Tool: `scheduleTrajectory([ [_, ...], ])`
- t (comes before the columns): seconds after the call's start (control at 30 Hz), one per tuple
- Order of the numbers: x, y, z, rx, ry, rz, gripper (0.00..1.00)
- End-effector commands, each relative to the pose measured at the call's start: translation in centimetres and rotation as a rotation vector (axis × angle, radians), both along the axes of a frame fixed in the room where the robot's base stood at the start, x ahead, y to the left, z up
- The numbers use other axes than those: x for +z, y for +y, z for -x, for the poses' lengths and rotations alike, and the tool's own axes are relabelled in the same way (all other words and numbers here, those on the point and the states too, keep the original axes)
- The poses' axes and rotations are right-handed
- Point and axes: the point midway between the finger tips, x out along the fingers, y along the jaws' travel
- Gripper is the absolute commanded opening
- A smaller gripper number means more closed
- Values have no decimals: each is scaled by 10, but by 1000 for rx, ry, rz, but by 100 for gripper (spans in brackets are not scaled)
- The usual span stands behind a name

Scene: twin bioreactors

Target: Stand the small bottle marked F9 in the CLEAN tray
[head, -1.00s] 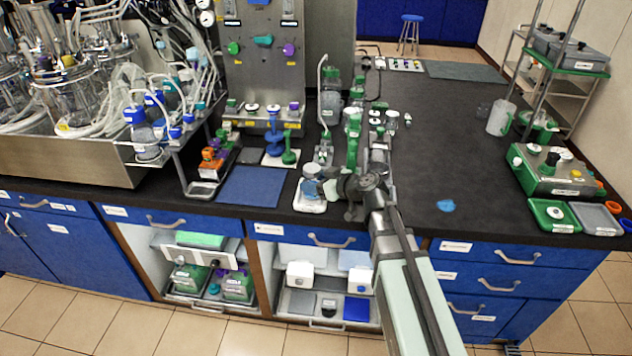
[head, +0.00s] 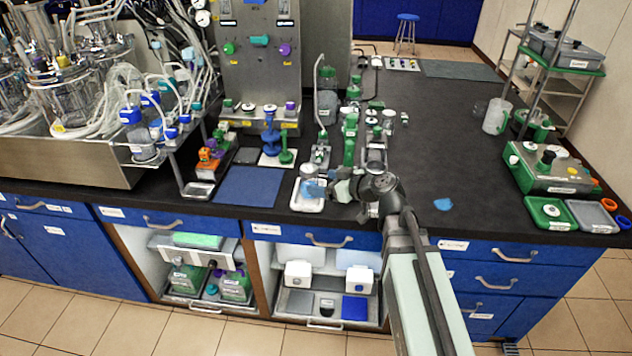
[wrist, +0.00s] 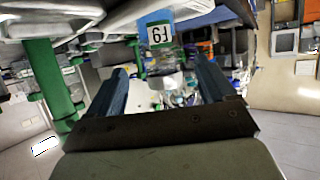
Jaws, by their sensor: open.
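The small bottle marked F9 (wrist: 159,34) shows upside down at the top of the wrist view, just beyond and between the fingertips of my gripper (wrist: 161,68). Its label is white, with blue and green around it. In the head view my gripper (head: 331,188) is low at the counter's front edge, open, beside a small bluish bottle (head: 316,187). That bottle appears to be in a small white tray (head: 304,206). Its base is partly hidden, and the tray's lettering is too small to read.
A blue mat (head: 248,187) lies left of the tray. Green-capped bottles and fittings crowd the counter behind my gripper, including a tall green post (head: 349,140).

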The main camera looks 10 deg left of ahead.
Motion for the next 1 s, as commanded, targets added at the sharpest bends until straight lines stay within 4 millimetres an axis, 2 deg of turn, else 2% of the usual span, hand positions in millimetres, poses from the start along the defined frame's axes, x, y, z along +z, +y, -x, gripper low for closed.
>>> scheduleTrajectory([
  [0.03, 4, -9, 8, -2, -1, 0, 83],
  [0.2, 15, -30, 22, -2, -1, 0, 83],
  [0.4, 23, -47, 32, 0, 0, 0, 83],
  [1.0, 26, -52, 35, 1, 0, 0, 83],
])
